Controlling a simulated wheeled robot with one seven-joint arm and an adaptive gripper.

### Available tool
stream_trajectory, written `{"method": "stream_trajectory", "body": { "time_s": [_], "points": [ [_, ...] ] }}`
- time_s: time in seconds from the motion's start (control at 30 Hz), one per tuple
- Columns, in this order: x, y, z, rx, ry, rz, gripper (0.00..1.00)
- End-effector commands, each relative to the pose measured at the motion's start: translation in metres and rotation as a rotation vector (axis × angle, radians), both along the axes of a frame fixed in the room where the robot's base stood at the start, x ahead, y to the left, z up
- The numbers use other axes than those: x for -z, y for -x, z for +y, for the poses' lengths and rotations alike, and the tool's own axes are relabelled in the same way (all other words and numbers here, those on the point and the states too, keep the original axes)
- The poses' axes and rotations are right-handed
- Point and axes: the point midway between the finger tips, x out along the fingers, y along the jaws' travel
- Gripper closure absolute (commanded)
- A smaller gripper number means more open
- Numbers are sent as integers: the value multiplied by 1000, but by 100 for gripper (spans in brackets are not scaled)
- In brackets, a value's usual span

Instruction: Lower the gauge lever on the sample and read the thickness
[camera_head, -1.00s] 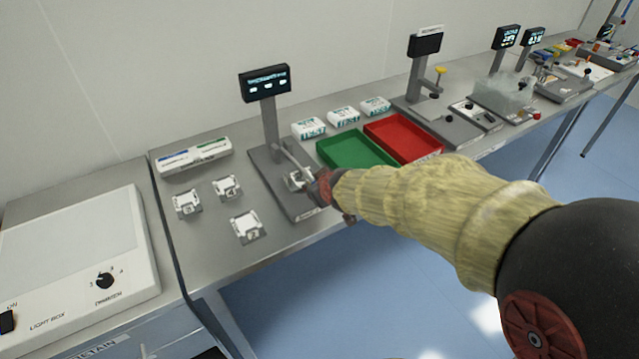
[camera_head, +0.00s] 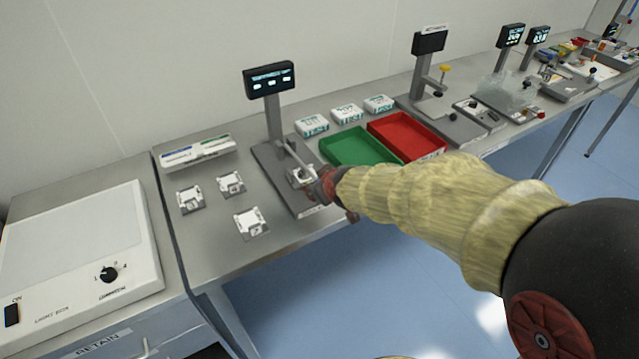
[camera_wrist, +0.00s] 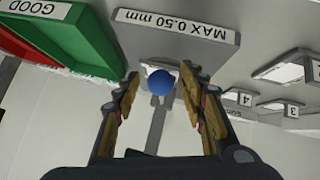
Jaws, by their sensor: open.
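The thickness gauge has a grey base (camera_head: 275,155), a post and a dark display (camera_head: 269,79) with small, unreadable marks. Its thin lever (camera_head: 298,155) slopes from the post down toward my gripper (camera_head: 325,185). A pale sample (camera_head: 297,174) lies on the base, partly hidden by my gripper. In the wrist view, my open gripper (camera_wrist: 160,76) has one finger on each side of a blue ball knob (camera_wrist: 160,82) on the lever. The knob appears between the fingers; I cannot tell whether they touch it. The base front (camera_wrist: 178,24) reads MAX 0.50 mm.
Several white sample pieces (camera_head: 252,223) lie left of the gauge. A green tray (camera_head: 358,148) labelled GOOD and a red tray (camera_head: 405,136) stand to its right, with white packs (camera_head: 346,113) behind. A light box (camera_head: 75,245) stands at left.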

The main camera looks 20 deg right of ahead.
Motion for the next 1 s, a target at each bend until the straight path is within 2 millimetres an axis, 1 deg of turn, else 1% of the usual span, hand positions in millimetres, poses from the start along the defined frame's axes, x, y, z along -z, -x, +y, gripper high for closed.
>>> {"method": "stream_trajectory", "body": {
  "time_s": [0.13,0.27,0.3,0.4,0.63,0.8,1.0],
  "points": [
    [-9,8,0,0,0,-1,58],
    [-21,22,1,-1,0,-3,58],
    [-29,29,1,-2,0,-6,58],
    [-44,47,2,0,2,-5,58],
    [-67,74,3,0,0,-2,58],
    [-77,85,3,0,0,0,58],
    [-79,88,3,0,0,1,58]
  ]
}}
